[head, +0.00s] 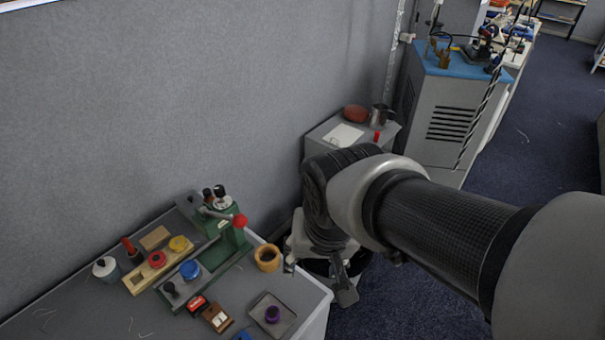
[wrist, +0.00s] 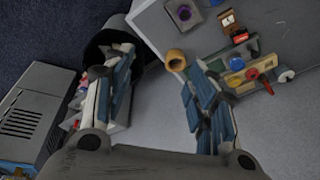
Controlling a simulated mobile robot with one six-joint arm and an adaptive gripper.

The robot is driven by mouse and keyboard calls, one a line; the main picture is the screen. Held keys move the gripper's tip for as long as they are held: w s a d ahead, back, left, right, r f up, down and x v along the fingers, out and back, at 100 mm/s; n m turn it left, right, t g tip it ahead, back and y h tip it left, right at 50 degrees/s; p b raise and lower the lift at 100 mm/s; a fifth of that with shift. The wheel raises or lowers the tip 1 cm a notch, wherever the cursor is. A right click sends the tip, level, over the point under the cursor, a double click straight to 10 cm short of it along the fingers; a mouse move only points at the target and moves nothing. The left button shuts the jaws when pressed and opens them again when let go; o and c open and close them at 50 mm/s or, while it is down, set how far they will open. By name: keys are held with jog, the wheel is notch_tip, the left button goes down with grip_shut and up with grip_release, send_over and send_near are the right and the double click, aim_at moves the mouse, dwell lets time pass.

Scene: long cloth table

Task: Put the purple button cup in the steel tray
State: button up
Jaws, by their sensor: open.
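The purple button cup (head: 272,313) sits inside the square steel tray (head: 286,321) near the table's right end. The cup (wrist: 183,12) and tray (wrist: 194,20) also show at the top of the wrist view. My gripper (head: 320,279) is open, with nothing between its fingers. It is just past the table's right end, apart from the cup and tray. In the wrist view, my gripper's (wrist: 165,60) two fingers are spread wide.
A wooden ring-shaped cup (head: 268,258) stands near the table edge, close to my gripper. A green press (head: 228,240), a wooden block with coloured pieces (head: 158,263) and small boxes (head: 216,318) stand left. A dark bin (wrist: 100,45) is beside the table.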

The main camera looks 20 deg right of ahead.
jog(key=s+d+r+n+t, duration=0.1)
jog(key=s+d+r+n, duration=0.1)
jog(key=s, duration=0.4)
notch_tip(320, 180, up, 2)
jog(key=shift+s+d+r+n, duration=0.15)
jog(key=shift+s+d+n, duration=0.25)
jog(key=shift+n, duration=0.1)
jog(key=shift+c, duration=0.3)
dwell(1.4)
